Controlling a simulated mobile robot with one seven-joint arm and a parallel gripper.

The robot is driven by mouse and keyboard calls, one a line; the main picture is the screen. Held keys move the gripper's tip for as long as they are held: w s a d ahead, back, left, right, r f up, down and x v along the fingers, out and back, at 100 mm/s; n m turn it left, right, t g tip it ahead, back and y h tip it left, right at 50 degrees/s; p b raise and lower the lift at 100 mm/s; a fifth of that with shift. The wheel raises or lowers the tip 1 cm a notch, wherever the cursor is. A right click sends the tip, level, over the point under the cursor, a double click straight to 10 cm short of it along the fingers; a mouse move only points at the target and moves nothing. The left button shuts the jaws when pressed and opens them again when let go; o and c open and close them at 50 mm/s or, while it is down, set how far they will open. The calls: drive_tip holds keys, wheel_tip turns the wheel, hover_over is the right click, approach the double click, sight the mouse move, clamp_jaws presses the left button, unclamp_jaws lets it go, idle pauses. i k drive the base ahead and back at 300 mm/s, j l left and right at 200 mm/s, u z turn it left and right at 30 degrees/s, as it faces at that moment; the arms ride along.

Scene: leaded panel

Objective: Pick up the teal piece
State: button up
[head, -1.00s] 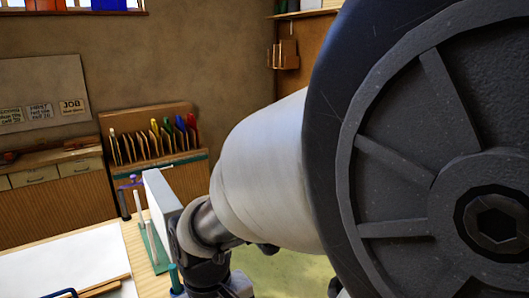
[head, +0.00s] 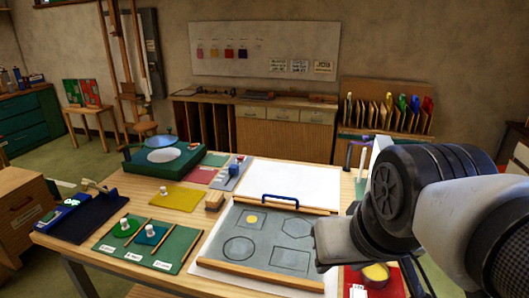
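The teal piece (head: 145,239) lies on a dark green sorting tray (head: 185,240) at the front left of the table, in the head view. A white knob stands up from it. Thin wooden strips divide the tray, and the teal piece is in the middle compartment. A green piece (head: 122,231) with a white knob lies in the compartment to its left. The blocky end of my arm, with my gripper (head: 332,246), is over the right side of the grey pattern board, well right of the teal piece. Its fingers cannot be made out.
A grey pattern board (head: 229,228) with outlined shapes and a yellow disc lies between my gripper and the tray, with wooden rails and a blue handle. A red tray (head: 391,287) is at right.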

sight(151, 235)
drive_tip(key=j+u, duration=0.7)
drive_tip(key=u, duration=0.2)
drive_tip(key=z, duration=1.05)
drive_tip(key=i+j, duration=0.05)
